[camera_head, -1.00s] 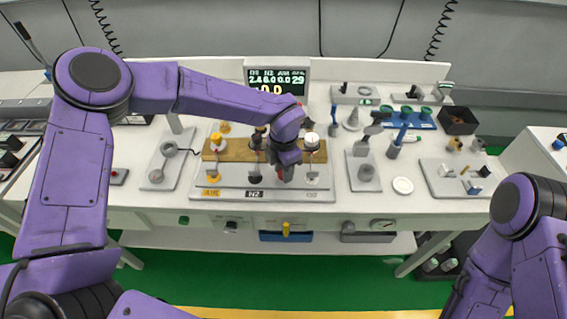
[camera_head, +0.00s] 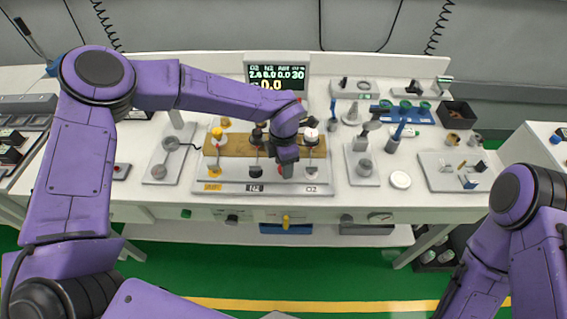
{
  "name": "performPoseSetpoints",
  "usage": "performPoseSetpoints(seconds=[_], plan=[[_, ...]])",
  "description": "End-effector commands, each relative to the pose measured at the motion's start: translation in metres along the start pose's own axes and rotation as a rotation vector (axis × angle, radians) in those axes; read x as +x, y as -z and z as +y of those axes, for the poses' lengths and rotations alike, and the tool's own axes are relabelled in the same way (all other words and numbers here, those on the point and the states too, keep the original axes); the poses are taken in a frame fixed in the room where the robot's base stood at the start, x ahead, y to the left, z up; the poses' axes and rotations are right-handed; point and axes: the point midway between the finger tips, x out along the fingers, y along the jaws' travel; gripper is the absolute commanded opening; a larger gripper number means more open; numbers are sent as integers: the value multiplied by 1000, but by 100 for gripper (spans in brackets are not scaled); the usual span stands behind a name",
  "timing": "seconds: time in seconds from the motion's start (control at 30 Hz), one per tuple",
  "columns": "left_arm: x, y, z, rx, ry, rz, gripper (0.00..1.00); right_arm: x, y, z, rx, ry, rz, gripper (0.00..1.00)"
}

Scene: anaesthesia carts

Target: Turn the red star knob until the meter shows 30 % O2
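The meter (camera_head: 277,77) at the back of the bench shows a row of green digits that ends in 30, with a yellow 0.0 below. My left arm reaches in from the left over the bench, and my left gripper (camera_head: 287,163) points down at the front of the valve panel (camera_head: 226,187), between the N2 and O2 labels. A small bit of red, likely the red star knob, shows at its fingertips; the rest is hidden under the gripper. I cannot see how the fingers sit on it. My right arm is at the lower right, its gripper out of view.
Yellow (camera_head: 217,133) and white (camera_head: 311,135) topped parts stand on the panel near the gripper. A grey stand (camera_head: 364,167) and a white disc (camera_head: 400,180) are to the right, a black box (camera_head: 457,115) farther right. The bench front right is partly clear.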

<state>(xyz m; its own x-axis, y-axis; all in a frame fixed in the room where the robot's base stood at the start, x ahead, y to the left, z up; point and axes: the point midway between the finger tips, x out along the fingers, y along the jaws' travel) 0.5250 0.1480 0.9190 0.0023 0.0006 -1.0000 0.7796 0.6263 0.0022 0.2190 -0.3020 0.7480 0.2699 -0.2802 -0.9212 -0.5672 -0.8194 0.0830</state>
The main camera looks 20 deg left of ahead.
Motion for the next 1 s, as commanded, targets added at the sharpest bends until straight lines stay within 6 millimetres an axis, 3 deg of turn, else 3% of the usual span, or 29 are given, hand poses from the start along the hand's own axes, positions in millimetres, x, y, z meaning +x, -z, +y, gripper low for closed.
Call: performPoseSetpoints(seconds=[0.37, 0.8, 1.0], plan=[[-4, -1, 0, 0, 0, -1, 59, 2, -1, 0, 0, 0, 0, 43], [-94, 0, 0, 0, -1, -2, 59, 21, -9, -2, 0, 0, 0, 43], [-106, 0, 0, -1, 1, 0, 59, 22, -9, -2, 0, 0, 0, 43]])
